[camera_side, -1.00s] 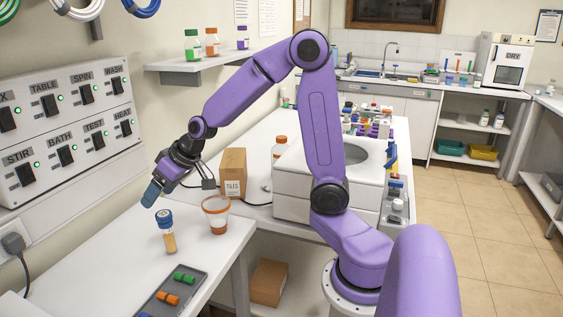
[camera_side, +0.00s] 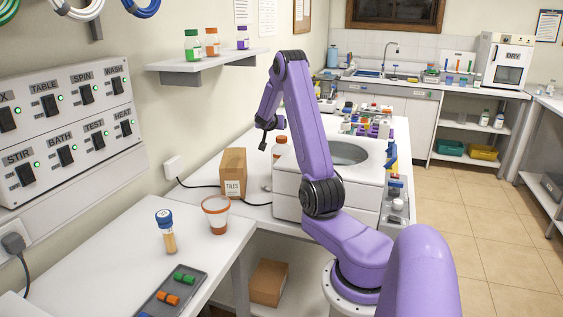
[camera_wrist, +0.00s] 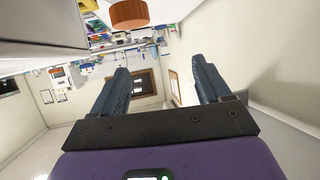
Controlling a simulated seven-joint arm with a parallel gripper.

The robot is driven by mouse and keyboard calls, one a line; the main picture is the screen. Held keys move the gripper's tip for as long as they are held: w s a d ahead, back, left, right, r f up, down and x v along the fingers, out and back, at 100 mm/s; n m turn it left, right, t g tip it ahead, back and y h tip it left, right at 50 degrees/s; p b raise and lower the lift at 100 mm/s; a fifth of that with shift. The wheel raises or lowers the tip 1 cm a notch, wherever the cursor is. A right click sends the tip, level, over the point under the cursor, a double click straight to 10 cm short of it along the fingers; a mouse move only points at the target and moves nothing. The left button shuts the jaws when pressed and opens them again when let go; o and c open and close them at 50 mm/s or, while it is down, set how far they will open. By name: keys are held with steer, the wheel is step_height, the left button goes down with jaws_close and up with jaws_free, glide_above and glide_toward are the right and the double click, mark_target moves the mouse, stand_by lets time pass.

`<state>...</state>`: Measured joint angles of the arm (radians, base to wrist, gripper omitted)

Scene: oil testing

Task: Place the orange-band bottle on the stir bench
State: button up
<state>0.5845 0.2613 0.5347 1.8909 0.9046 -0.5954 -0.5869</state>
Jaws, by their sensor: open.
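My gripper (camera_wrist: 160,78) is open and empty in the wrist view, its two dark fingers apart. A bottle with an orange cap (camera_side: 280,147) stands behind the cardboard box, beside the white machine; no band can be made out. Another orange-capped bottle (camera_side: 212,44) stands on the wall shelf. A round orange-brown thing (camera_wrist: 130,13) hangs at the top of the wrist view, apart from the fingers. A STIR label (camera_side: 18,157) is on the wall panel; which bench is the stir bench I cannot tell.
The near white bench (camera_side: 110,240) holds a blue-capped vial (camera_side: 166,232), an orange-rimmed cup (camera_side: 217,214) and a grey tray (camera_side: 196,288). A cardboard box (camera_side: 232,174) and a white machine (camera_side: 300,192) stand on the back bench. The near bench's left part is clear.

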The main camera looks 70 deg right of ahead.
mark_target(281, 140)
steer(key=shift+s+d+f+m+g, duration=0.15)
steer(key=shift+s+d+f+g, duration=0.1)
steer(key=shift+s+d, duration=0.25)
steer(key=shift+s+d+f+m+g, duration=0.15)
steer(key=shift+s+d+g, duration=0.1)
steer(key=shift+s, duration=0.3)
step_height(281, 140, down, 6)
steer(key=shift+f, duration=0.1)
steer(key=shift+x, duration=2.55)
jaws_close()
